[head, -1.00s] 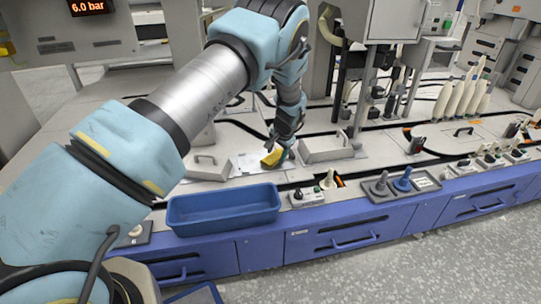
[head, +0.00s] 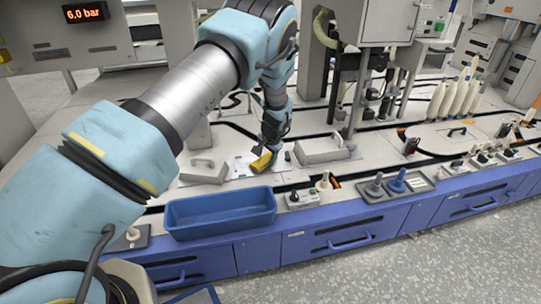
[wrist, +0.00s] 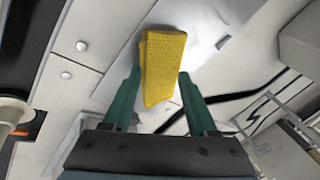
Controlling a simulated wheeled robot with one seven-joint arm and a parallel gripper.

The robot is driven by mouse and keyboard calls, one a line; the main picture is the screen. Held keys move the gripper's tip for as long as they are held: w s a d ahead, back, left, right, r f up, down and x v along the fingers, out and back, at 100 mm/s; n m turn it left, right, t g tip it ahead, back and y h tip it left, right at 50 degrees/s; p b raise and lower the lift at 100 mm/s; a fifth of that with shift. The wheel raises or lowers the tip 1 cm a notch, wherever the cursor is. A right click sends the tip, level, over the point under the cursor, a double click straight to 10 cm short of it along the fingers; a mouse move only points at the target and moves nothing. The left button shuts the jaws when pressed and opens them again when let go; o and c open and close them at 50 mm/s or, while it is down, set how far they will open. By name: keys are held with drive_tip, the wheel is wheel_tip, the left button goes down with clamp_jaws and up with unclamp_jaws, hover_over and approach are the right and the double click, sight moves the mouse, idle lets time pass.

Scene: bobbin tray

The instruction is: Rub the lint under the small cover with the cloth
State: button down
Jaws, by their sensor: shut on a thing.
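The yellow cloth (head: 261,162) is folded and held between the fingers of my gripper (head: 269,150), low over a pale plate area (head: 239,166) of the bench. In the wrist view the cloth (wrist: 163,65) stands out past the green fingertips of my gripper (wrist: 158,88), with bright bare surface beyond it. I cannot tell if it touches the surface. A small grey cover with a handle (head: 204,170) lies just left of that plate, apart from the cloth. I cannot make out the lint; it is too small or hidden behind the cloth.
A larger grey handled cover (head: 325,150) stands close to the right of my gripper. A blue bin (head: 221,212) sits at the bench's front edge. A switch box (head: 302,199) and a grey tray with plugs (head: 390,188) are to its right. White bobbins (head: 455,98) stand farther back.

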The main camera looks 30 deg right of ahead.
sight(240, 169)
drive_tip(key=shift+w+a+f+p, duration=0.1)
drive_tip(key=shift+w+a+p, duration=0.2)
drive_tip(key=shift+a, duration=0.7)
drive_tip(key=shift+w+a+f+p, duration=0.1)
drive_tip(key=shift+w+a+p, duration=0.25)
drive_tip(key=shift+a, duration=0.6)
drive_tip(key=shift+w+a+p, duration=0.25)
drive_tip(key=shift+w+a, duration=0.05)
drive_tip(key=shift+a, duration=0.7)
drive_tip(key=shift+w+a+f, duration=0.2)
drive_tip(key=shift+a, duration=0.55)
drive_tip(key=shift+w+a+f, duration=0.15)
drive_tip(key=shift+a, duration=0.6)
drive_tip(key=shift+r+p, duration=0.1)
drive_tip(key=shift+p, duration=0.2)
wheel_tip(240, 169, up, 2)
drive_tip(key=shift+w+r+p, duration=0.1)
drive_tip(key=shift+p, duration=0.65)
drive_tip(key=shift+d+r+p, duration=0.25)
drive_tip(key=shift+r+p, duration=0.4)
drive_tip(key=shift+r, duration=0.35)
drive_tip(key=shift+d+r+p, duration=0.2)
drive_tip(key=shift+r+p, duration=0.4)
drive_tip(key=shift+r, duration=0.4)
drive_tip(key=shift+r+p, duration=1.1)
drive_tip(key=shift+r, duration=0.4)
